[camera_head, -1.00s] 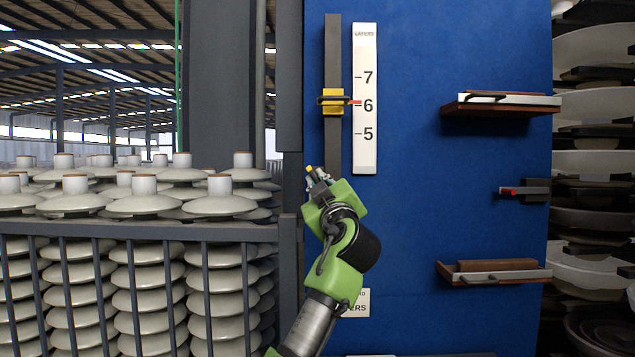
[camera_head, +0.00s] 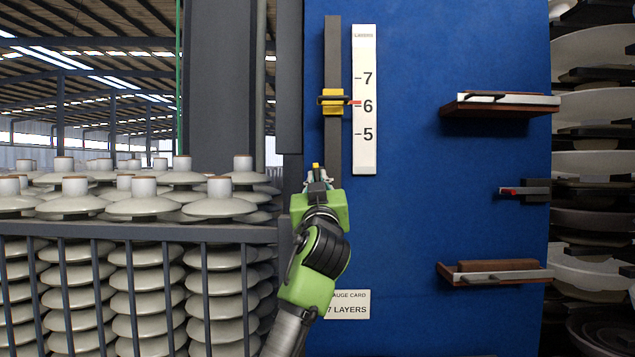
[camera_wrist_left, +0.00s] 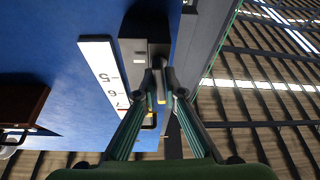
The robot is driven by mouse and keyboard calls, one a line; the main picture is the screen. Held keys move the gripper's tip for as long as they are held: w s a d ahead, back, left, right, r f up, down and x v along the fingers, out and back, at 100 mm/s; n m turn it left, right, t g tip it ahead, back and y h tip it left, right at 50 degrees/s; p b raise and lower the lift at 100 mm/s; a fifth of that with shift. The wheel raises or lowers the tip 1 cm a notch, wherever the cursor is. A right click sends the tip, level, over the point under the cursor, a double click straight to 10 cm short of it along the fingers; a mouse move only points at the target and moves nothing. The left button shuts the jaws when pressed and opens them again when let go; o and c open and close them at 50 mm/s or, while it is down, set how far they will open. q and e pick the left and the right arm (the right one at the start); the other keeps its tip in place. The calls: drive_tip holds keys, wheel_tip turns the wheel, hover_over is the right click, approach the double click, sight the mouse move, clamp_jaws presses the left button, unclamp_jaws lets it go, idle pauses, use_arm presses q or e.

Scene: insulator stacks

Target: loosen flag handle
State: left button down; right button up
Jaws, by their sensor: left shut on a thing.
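My left gripper (camera_head: 317,175) is upright in front of the blue panel, just below and left of the dark vertical rail (camera_head: 333,140). It is shut on a small yellow-tipped piece (camera_head: 315,166); the fingers hide most of it. In the left wrist view the fingertips (camera_wrist_left: 166,80) are close together in front of the rail. A yellow slider (camera_head: 332,97) with a dark crossbar and a red pointer (camera_head: 353,102) sits on the rail near the 6 mark, above and apart from my gripper. I cannot tell which part is the flag handle. My right gripper is not in view.
A white scale (camera_head: 364,150) marked 5 to 7 stands beside the rail. Wooden shelves (camera_head: 500,108) and a red-tipped bracket (camera_head: 535,190) stick out on the right. A gauge card (camera_head: 347,304) is low on the panel. Caged insulator stacks (camera_head: 143,205) stand left.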

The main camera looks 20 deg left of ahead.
use_arm(q)
drive_tip(key=shift+m, duration=0.3)
drive_tip(key=c, duration=2.2)
unclamp_jaws()
drive_tip(key=shift+o, duration=0.2)
drive_tip(key=v, duration=1.2)
drive_tip(key=shift+a+f, duration=0.1)
